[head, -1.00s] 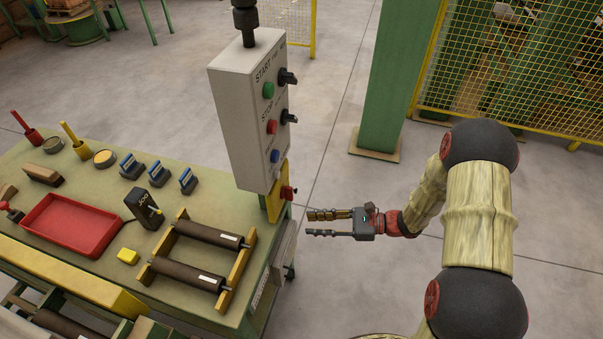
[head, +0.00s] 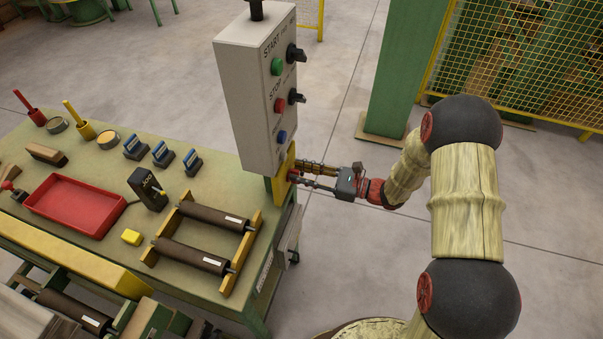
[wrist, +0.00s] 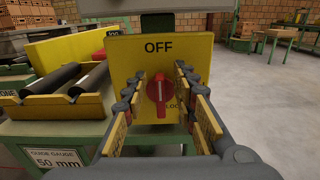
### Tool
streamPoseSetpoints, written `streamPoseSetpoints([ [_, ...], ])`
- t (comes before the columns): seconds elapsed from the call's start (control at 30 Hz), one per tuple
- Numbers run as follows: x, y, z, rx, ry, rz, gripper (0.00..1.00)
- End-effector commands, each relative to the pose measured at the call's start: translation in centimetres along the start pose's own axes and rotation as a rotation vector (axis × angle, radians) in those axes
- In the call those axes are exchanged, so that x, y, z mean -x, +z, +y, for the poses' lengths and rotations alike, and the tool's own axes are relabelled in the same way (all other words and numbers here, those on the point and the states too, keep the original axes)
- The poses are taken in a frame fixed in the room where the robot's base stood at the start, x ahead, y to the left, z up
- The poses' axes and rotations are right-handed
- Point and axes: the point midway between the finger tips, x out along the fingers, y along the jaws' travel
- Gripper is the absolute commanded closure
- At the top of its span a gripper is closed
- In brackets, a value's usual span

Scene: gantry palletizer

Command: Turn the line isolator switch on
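The isolator switch is a red rotary knob (wrist: 159,91) on a yellow plate (wrist: 203,52) marked OFF at the top, seen in the wrist view. The knob's pale pointer line stands upright, toward OFF. Lettering to the knob's lower right is partly hidden by a finger. My gripper (wrist: 160,99) is open, with one finger on each side of the knob; I cannot tell whether they touch it. In the head view my gripper (head: 296,176) reaches the yellow plate (head: 283,178) below the grey control box, and its fingers mostly hide the knob.
The grey control box (head: 250,115) with START and STOP buttons stands just above the switch. The green bench (head: 215,180) lies to the left with rollers (head: 216,217) and a red tray (head: 75,207).

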Motion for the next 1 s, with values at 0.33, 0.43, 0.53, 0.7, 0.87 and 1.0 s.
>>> streamPoseSetpoints([
  [0.33, -0.05, 0.04, -0.01, 0.000, 0.000, 0.000, 0.79],
  [0.43, -0.04, 0.04, -0.01, 0.001, 0.000, 0.000, 0.84],
  [0.53, -0.04, 0.04, -0.01, 0.001, 0.000, 0.000, 0.90],
  [0.7, -0.04, 0.03, -0.01, 0.001, 0.000, 0.000, 1.00],
  [0.87, -0.04, 0.03, -0.02, 0.001, 0.000, 0.000, 1.00],
  [1.0, -0.03, 0.03, -0.02, 0.001, 0.000, 0.000, 1.00],
])
